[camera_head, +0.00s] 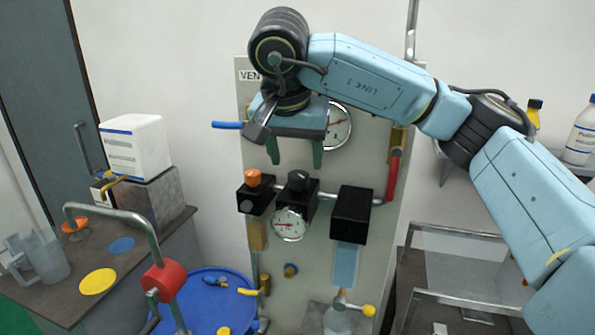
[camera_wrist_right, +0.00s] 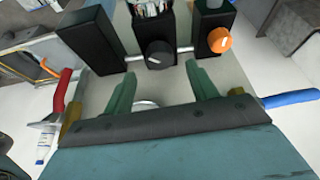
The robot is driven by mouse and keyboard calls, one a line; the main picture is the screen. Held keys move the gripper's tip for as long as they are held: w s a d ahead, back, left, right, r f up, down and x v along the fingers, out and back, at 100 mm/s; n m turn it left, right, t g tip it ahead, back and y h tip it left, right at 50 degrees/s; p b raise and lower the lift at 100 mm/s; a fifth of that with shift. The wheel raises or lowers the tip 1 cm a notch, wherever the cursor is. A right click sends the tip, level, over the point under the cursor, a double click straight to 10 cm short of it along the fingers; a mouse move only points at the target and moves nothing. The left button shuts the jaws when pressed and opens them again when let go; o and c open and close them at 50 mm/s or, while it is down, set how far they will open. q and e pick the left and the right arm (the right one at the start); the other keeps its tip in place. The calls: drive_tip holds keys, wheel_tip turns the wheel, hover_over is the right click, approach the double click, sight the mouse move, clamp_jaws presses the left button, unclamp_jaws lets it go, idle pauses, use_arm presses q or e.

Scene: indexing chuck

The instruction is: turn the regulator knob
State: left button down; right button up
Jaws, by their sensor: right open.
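The black regulator knob (camera_head: 298,180) sits on a black block on the upright panel, with a round gauge (camera_head: 289,224) just below it. In the right wrist view the knob (camera_wrist_right: 159,53) shows a pale line on its face and lies ahead of the two fingertips. My right gripper (camera_head: 295,158) is open and empty, its green fingers pointing down, apart from the knob and above it in the head view. It also shows in the right wrist view (camera_wrist_right: 160,78), with the fingers either side of the knob's line. My left gripper is not in view.
An orange knob (camera_head: 252,177) on another black block stands left of the regulator. A larger black block (camera_head: 351,215) is to the right.

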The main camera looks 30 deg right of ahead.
sight(299, 174)
drive_tip(key=shift+x, duration=2.1)
drive_tip(key=c, duration=1)
